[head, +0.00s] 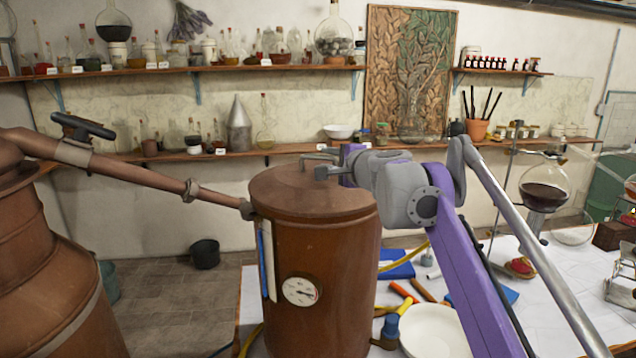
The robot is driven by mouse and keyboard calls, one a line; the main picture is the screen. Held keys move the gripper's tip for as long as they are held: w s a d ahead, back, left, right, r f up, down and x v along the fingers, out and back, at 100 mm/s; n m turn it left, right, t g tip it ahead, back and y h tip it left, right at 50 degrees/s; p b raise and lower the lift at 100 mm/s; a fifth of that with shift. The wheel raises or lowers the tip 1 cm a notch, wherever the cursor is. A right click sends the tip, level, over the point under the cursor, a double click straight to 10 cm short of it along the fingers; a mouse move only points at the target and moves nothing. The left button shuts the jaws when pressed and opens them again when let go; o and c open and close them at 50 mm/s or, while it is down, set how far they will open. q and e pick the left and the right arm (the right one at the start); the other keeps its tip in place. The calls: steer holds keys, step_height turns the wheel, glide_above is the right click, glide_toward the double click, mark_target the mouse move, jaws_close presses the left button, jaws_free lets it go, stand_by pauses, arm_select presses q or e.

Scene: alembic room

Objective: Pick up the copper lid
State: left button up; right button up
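The copper lid (285,190) is a flat round disc lying on top of the tall copper vessel (335,250) in the middle of the head view. My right gripper (324,164) reaches in from the right and is over the far half of the lid. Its two grey fingers stand apart with a gap between them. I see nothing clearly held. Whether a fingertip touches the lid or a handle on it, I cannot tell. The gripper hides part of the lid's far right side. My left gripper is not in view.
A copper pipe (150,180) runs from the large still (40,270) at left to the vessel's upper rim. A white bowl (434,330) and tools lie on the white table at right. A round flask (543,190) stands farther right. Shelves of glassware line the wall.

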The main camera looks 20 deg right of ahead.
mark_target(320, 158)
steer(key=w, duration=0.2)
steer(key=w+f, duration=0.1)
steer(key=w, duration=0.2)
steer(key=shift+w+a, duration=0.1)
steer(key=shift+w, duration=0.05)
steer(key=shift+c, duration=0.2)
jaws_close()
stand_by(1.1)
